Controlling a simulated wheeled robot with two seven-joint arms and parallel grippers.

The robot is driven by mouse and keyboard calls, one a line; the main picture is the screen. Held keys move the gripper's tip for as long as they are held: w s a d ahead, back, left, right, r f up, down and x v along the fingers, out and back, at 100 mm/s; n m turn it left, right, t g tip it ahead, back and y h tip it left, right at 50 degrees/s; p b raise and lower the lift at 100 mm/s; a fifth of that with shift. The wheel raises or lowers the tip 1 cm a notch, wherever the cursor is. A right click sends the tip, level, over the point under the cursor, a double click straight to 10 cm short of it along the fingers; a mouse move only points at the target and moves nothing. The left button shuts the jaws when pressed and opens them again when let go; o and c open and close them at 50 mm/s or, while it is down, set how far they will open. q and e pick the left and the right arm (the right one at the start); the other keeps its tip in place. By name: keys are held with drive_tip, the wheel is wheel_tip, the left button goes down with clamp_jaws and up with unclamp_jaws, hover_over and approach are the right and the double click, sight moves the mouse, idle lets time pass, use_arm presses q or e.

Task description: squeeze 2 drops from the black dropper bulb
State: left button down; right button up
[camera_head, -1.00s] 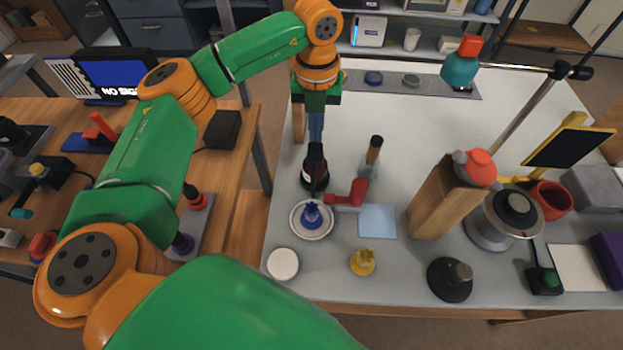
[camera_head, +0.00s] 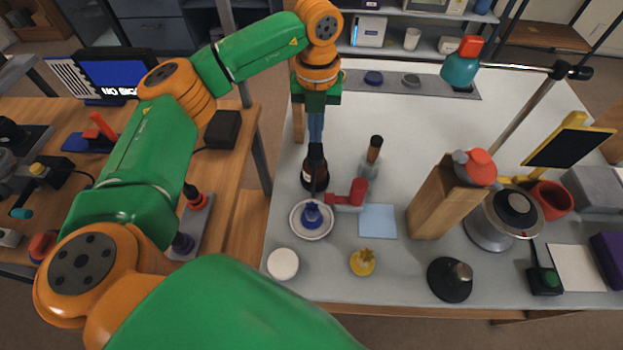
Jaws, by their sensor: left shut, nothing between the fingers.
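A dark brown bottle (camera_head: 314,176) with the black dropper bulb (camera_head: 315,152) on top stands upright on the light bench, left of centre. My left gripper (camera_head: 315,139) points straight down right at the top of the bulb. Its fingers are shut with nothing between them; I cannot tell whether the tips touch the bulb. Just in front of the bottle is a white round dish (camera_head: 299,222) with a blue piece (camera_head: 312,214) in it. A thin dark tip shows between bottle and dish. No drop is visible. My right gripper is not in view.
A red tool (camera_head: 348,196) and a clear bottle with a brown-and-black top (camera_head: 371,157) stand close on the right. A blue square cloth (camera_head: 378,221), a white disc (camera_head: 283,264), a yellow piece (camera_head: 362,262) and a wooden block (camera_head: 437,205) are nearby.

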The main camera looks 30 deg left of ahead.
use_arm(q)
drive_tip(key=shift+f, duration=0.15)
drive_tip(key=shift+f+b, duration=1)
drive_tip(key=shift+f, duration=0.2)
drive_tip(key=shift+r+p, duration=1.25)
drive_tip(key=shift+r, duration=0.15)
drive_tip(key=shift+f, duration=0.2)
